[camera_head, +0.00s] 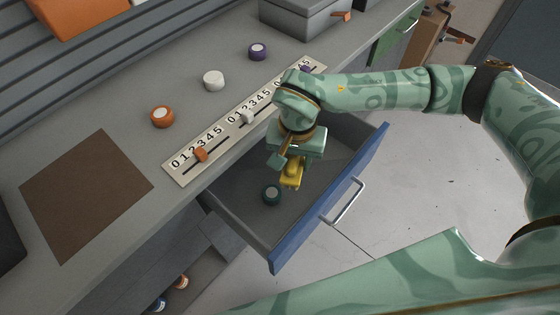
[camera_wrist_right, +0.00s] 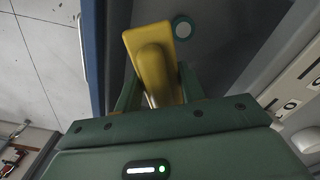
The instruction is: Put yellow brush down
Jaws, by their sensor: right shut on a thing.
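The yellow brush (camera_head: 293,175) is held in my right gripper (camera_head: 290,158), above or inside the open blue-fronted drawer (camera_head: 325,205). The right wrist view shows the brush (camera_wrist_right: 152,60) between the two fingers of my right gripper (camera_wrist_right: 155,88), with the drawer's grey inside beyond it. I cannot tell whether the brush touches the drawer floor. A dark green round object (camera_head: 271,194) lies in the drawer, to the left of the brush; it also shows in the right wrist view (camera_wrist_right: 182,27). My left gripper is not in view.
The grey counter above the drawer holds a numbered slider panel (camera_head: 200,153) and orange (camera_head: 162,116), white (camera_head: 213,79) and purple (camera_head: 257,51) knobs. A brown mat (camera_head: 87,190) lies at the left. A grey box (camera_head: 305,17) stands at the back. The drawer has free floor around the brush.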

